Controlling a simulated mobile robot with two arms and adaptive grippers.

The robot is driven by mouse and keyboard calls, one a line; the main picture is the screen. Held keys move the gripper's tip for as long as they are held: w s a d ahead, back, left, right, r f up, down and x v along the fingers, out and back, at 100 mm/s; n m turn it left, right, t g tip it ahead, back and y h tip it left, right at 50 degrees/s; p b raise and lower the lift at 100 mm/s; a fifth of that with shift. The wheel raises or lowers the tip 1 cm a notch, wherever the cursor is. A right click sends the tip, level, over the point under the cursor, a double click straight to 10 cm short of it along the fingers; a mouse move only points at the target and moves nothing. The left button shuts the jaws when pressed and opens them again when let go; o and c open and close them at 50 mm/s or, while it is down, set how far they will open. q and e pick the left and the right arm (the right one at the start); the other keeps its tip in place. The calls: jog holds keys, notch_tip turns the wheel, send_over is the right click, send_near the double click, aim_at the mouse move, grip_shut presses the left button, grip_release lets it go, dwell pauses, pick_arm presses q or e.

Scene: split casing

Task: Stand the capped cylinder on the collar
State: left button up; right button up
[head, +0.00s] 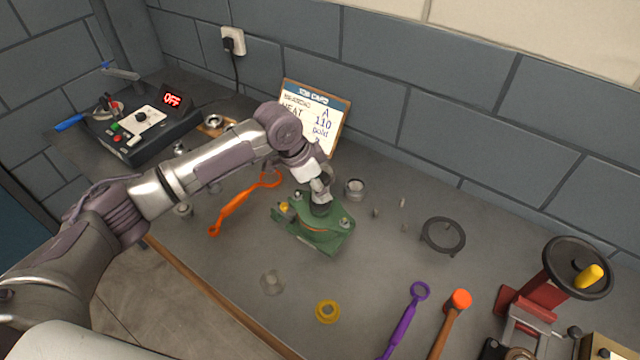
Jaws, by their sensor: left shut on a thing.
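My left gripper (320,208) points down at the top of the green casing (334,238), near its middle. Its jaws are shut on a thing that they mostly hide. I cannot tell for sure that it is the capped cylinder, nor whether it touches the casing. No collar shows clearly at the casing top under the jaws. A yellow flanged ring (328,312) lies apart on the bench in front. My right gripper is not in view.
An orange wrench (236,205) lies left of the casing. A metal ring (355,188) stands behind it, and a black ring stand (443,235) is to the right. A purple wrench (404,322), a hammer (456,308) and a red press (540,297) fill the front right.

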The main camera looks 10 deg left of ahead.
aim_at(323, 177)
pick_arm(q)
jog(key=shift+f, duration=0.15)
dwell(0.8)
jog(key=o, duration=1.4)
jog(key=shift+c, duration=0.2)
notch_tip(323, 177, up, 5)
jog(key=p, duration=0.5)
jog(key=shift+s+p, duration=0.1)
jog(key=shift+p, duration=0.2)
